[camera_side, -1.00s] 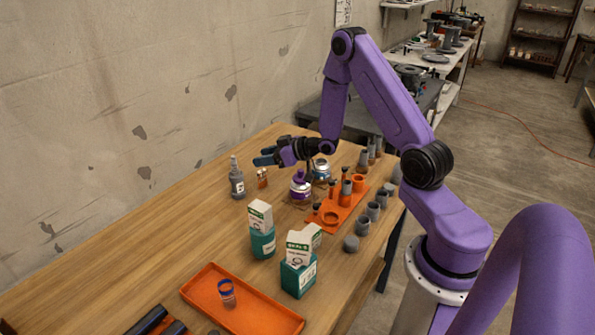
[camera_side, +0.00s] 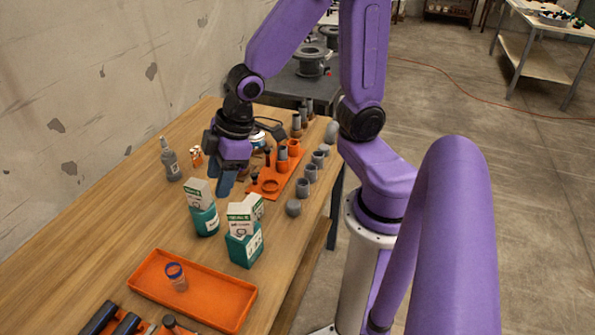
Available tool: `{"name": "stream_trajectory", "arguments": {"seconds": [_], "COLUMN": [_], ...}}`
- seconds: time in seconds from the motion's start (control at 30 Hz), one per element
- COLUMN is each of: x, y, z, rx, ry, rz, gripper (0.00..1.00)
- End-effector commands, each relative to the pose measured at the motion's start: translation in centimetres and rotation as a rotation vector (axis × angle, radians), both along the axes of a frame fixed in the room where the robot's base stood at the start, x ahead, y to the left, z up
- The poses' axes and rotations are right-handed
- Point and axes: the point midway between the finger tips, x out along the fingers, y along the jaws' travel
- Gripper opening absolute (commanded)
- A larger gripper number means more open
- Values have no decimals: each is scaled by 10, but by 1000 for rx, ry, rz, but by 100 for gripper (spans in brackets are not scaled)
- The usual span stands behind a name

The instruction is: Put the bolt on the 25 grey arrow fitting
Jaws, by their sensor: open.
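My gripper (camera_side: 228,180) is open, pointing down over the table just behind the white-and-teal cartons. I see nothing between its blue fingers. An orange rack (camera_side: 269,186) stands to its right, with a ring-shaped hole in front and small dark upright pieces (camera_side: 255,176) that may be bolts. Grey-and-orange cylinders (camera_side: 283,158) stand at its rear. Grey fittings line the rack's right side: a near one (camera_side: 293,208), then others (camera_side: 302,188) (camera_side: 310,173). Their markings are too small to read, so I cannot tell which is the 25 arrow fitting.
Cartons (camera_side: 203,208) (camera_side: 243,236) stand in front of the gripper. A grey bottle (camera_side: 170,160) and small copper-coloured parts (camera_side: 196,155) are to its left. An orange tray (camera_side: 218,311) with a blue-rimmed cup (camera_side: 176,276) lies nearer. The table's left side is clear.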

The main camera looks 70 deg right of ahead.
Motion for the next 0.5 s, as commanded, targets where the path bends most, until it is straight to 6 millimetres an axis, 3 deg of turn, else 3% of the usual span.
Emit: {"name": "stream_trajectory", "arguments": {"seconds": [0.1, 0.2, 0.33, 0.5], "x": [-58, -99, -134, -151], "y": [1, -7, -19, -26], "z": [13, 21, 28, 31], "rx": [-60, -111, -162, -192], "ry": [91, 162, 228, 261], "rz": [93, 159, 223, 256], "gripper": [49, 49, 49, 49]}}
